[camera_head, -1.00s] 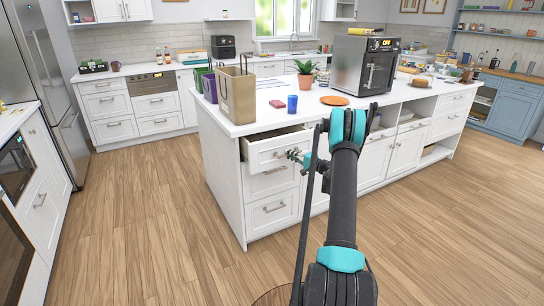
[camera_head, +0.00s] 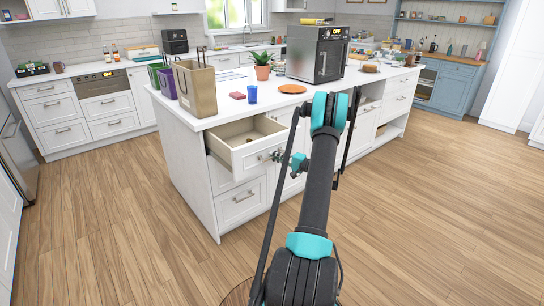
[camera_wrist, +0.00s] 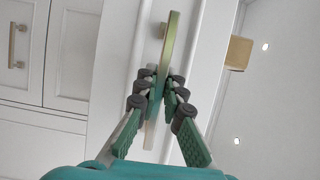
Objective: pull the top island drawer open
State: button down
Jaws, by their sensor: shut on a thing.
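The top island drawer (camera_head: 247,146) is a white-fronted box at the near left end of the island. It stands well out from the cabinet, with its pale inside showing. My gripper (camera_head: 280,156) is at the front of this drawer, partly hidden behind my arm in the head view. In the wrist view my gripper (camera_wrist: 164,86) has its fingers closed around the long brass-toned bar handle (camera_wrist: 170,42) of the drawer front. Part of the handle is hidden between the finger pads.
The white island (camera_head: 194,189) has a closed lower drawer (camera_head: 238,201) below. On its top are a tan paper bag (camera_head: 196,90), a blue cup (camera_head: 252,94), an orange plate (camera_head: 292,89) and a potted plant (camera_head: 263,66). The wooden floor (camera_head: 120,235) in front is clear.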

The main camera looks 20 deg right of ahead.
jog(key=c, duration=1.6)
grip_release()
jog(key=shift+s+d, duration=0.1)
jog(key=shift+d, duration=0.05)
jog(key=v, duration=1.1)
jog(key=shift+s+d, duration=0.2)
jog(key=shift+s, duration=0.15)
